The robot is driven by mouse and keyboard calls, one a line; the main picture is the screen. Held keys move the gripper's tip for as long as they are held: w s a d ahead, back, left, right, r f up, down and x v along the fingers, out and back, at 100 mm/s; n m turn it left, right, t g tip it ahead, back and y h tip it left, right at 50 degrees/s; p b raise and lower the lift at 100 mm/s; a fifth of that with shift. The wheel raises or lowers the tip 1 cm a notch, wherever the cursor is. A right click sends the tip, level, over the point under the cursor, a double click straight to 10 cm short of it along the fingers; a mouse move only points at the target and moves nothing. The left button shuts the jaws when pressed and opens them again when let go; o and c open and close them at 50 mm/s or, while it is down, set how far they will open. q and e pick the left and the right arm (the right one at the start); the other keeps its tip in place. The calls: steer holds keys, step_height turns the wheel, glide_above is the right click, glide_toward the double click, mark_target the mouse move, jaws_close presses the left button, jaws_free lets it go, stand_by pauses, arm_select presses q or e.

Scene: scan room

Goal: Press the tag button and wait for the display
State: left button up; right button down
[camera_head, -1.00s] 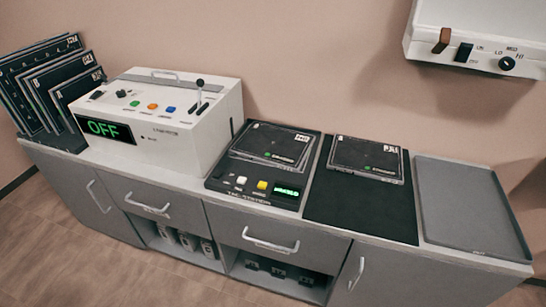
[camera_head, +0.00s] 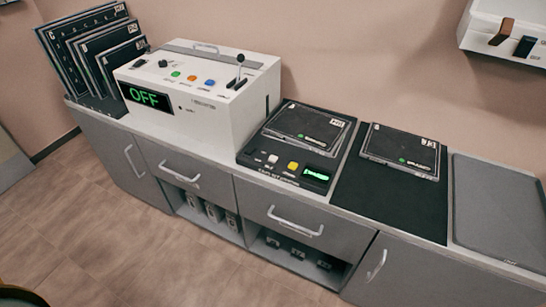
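The tag station (camera_head: 288,170) is a black unit on the counter, right of the white machine. Its front panel has a white button (camera_head: 273,158), a yellow button (camera_head: 293,166) and a small lit green display (camera_head: 317,173). The display's text is too blurred to read. A dark flat cassette (camera_head: 309,127) with a green dot and a small white label lies on the station's top. Neither of my grippers shows in the view.
The white machine (camera_head: 196,95) has coloured buttons, a lever and a display reading OFF (camera_head: 145,97). Dark panels (camera_head: 90,50) stand in a rack at left. Another cassette (camera_head: 402,148) lies on a black mat (camera_head: 385,205). A grey tray (camera_head: 495,215) at right is empty.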

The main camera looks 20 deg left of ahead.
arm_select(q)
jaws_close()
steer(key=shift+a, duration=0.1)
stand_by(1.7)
